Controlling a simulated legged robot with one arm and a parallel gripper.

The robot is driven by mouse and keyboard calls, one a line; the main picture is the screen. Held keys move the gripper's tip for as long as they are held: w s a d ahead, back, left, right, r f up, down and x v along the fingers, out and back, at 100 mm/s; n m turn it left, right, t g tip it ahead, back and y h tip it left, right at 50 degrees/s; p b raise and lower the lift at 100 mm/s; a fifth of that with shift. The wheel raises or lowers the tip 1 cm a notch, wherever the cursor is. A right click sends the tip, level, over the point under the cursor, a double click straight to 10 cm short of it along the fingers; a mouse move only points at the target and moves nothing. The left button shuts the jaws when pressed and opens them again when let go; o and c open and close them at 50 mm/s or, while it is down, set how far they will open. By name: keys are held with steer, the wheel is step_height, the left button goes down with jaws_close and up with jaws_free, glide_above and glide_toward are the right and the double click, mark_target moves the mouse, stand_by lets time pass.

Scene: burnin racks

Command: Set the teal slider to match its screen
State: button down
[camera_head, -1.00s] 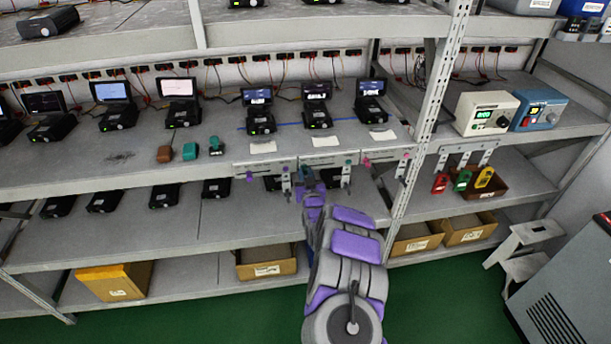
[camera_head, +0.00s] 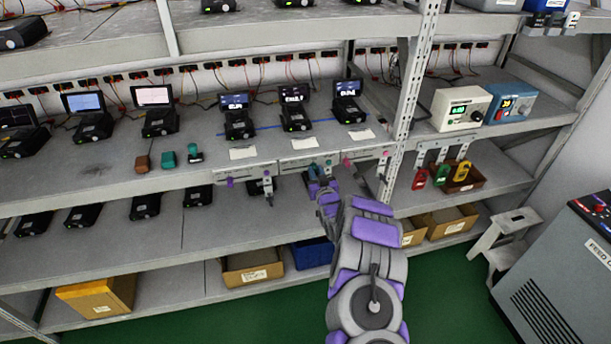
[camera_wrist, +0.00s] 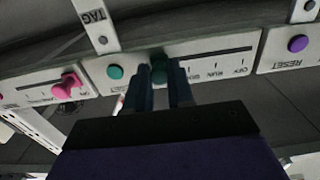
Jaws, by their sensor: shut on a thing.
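The teal slider (camera_wrist: 159,70) is a small knob on the white middle panel (camera_wrist: 206,62) under the shelf edge. My gripper (camera_wrist: 164,80) is shut on it, with one dark finger on each side. In the wrist view the picture is upside down; the slider sits toward the left end of its slot, past the printed marks. A round teal button (camera_wrist: 115,72) is just left of it. In the head view my gripper (camera_head: 318,180) is at the middle panel's (camera_head: 300,167) right half. The middle device's screen (camera_head: 293,93) is lit, its text too small to read.
A panel with a pink slider (camera_wrist: 67,86) and one with a purple button (camera_wrist: 298,43) flank the middle panel. A white paper card (camera_head: 299,142) lies on the shelf above. A rack post (camera_head: 410,100) stands to the right.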

steer(key=shift+d+r, duration=0.1)
steer(key=c, duration=1)
jaws_free()
steer(key=shift+w+d, duration=0.1)
steer(key=shift+d, duration=0.15)
steer(key=shift+a, duration=0.1)
steer(key=shift+s, duration=0.5)
steer(key=p+v, duration=0.1)
steer(key=v, duration=1.5)
steer(key=shift+s+d, duration=0.15)
steer(key=shift+d, duration=0.1)
